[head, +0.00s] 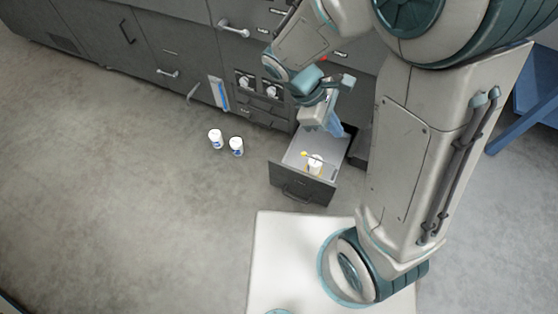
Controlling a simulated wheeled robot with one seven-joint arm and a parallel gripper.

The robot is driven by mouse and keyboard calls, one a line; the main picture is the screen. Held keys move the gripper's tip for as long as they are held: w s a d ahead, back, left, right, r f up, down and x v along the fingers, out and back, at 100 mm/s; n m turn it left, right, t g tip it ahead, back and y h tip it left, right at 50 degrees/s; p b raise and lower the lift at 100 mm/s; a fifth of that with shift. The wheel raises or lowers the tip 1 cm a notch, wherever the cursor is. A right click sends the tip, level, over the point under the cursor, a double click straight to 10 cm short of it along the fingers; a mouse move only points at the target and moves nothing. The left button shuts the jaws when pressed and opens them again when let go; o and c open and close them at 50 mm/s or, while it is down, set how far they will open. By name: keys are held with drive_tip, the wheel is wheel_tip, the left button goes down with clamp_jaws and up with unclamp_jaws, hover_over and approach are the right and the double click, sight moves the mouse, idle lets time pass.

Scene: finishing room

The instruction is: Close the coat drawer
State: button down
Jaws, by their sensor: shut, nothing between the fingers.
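The coat drawer (301,187) is a dark grey drawer low in the cabinet row, pulled well out. Its light interior shows, and its front has a bar handle. A white container with an orange-yellow part (314,165) is inside, with a small yellow thing beside it. My gripper (337,132) is shut and empty, pointing down over the back part of the open drawer, behind its front panel. Whether it touches the drawer cannot be told. My arm hides part of the cabinet above.
Two white jars with blue labels (216,138) (236,147) stand on the concrete floor left of the drawer. The dark cabinets (130,45) have protruding handles. A blue stand (535,105) is at the right. The floor at the left is clear.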

drive_tip(key=a+f+n+t+h+b, duration=0.2)
drive_tip(key=a+f+n+t+b, duration=0.25)
drive_tip(key=f+n, duration=0.6)
drive_tip(key=a+f+n+t+h+b, duration=0.1)
drive_tip(key=a+f+n+t+b, duration=0.45)
drive_tip(key=f, duration=0.85)
drive_tip(key=a+f+n+t+h+b, duration=0.25)
drive_tip(key=a+f+n+b, duration=0.2)
drive_tip(key=f+n, duration=0.65)
drive_tip(key=n+t+y+b, duration=0.3)
drive_tip(key=n+t+y, duration=0.3)
drive_tip(key=n, duration=0.2)
approach(281, 166)
drive_tip(key=b+x, duration=0.3)
drive_tip(key=x, duration=0.3)
drive_tip(key=shift+w+d+b, duration=0.2)
drive_tip(key=shift+w+b, duration=0.1)
drive_tip(key=shift+w, duration=0.05)
drive_tip(key=shift+w, duration=0.1)
drive_tip(key=x, duration=2.6)
drive_tip(key=shift+d+f, duration=0.15)
drive_tip(key=shift+f, duration=0.05)
